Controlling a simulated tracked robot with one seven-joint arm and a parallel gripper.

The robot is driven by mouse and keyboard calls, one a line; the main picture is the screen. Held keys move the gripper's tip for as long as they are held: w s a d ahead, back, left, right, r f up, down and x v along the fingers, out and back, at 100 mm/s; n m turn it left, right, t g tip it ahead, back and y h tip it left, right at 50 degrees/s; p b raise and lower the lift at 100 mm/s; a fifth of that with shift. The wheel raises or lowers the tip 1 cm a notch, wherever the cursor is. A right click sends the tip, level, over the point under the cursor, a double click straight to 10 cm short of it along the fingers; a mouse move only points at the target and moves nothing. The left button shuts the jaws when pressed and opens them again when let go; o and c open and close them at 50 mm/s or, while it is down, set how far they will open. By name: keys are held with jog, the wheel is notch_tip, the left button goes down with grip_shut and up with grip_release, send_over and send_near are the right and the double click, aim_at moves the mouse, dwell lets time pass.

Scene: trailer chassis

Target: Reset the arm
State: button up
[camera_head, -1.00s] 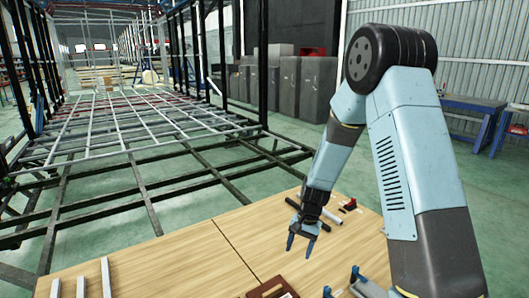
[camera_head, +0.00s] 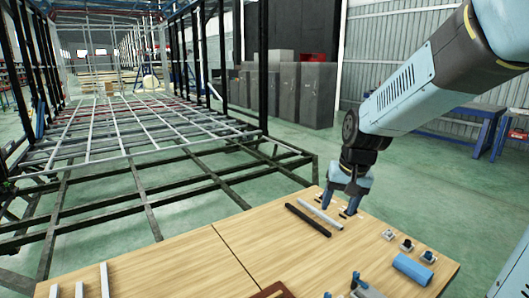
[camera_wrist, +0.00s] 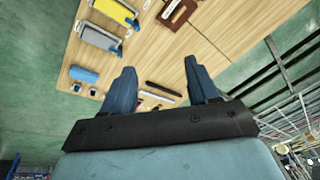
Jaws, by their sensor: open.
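My gripper (camera_head: 336,208) is at the far right part of the wooden table in the head view, pointing down. Its two blue fingers are apart with nothing held between them. The arm reaches in from the upper right. In the wrist view, my gripper (camera_wrist: 160,68) also shows spread fingers, with the tabletop (camera_wrist: 150,55) beyond them. A black bar (camera_head: 307,220) and a light grey bar (camera_head: 320,214) lie on the table just left of the fingers. Whether the fingertips touch the table or a bar is not clear.
A blue block (camera_head: 412,268) and several small parts (camera_head: 405,246) lie on the table's right side. A brown object (camera_head: 272,291) is at the front edge, with white strips (camera_head: 105,280) at left. The metal trailer chassis (camera_head: 130,160) stands beyond. The table's middle is clear.

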jog(key=s+d+r+t, duration=0.1)
jog(key=s+d+r, duration=0.1)
jog(key=s+r, duration=0.2)
jog(key=s+d+r+n+t+h, duration=0.1)
jog(key=s+r, duration=0.4)
jog(key=s, duration=0.6)
jog(key=shift+s+d+n+t, duration=0.3)
jog(key=shift+d+t, duration=0.2)
jog(key=shift+d, duration=0.45)
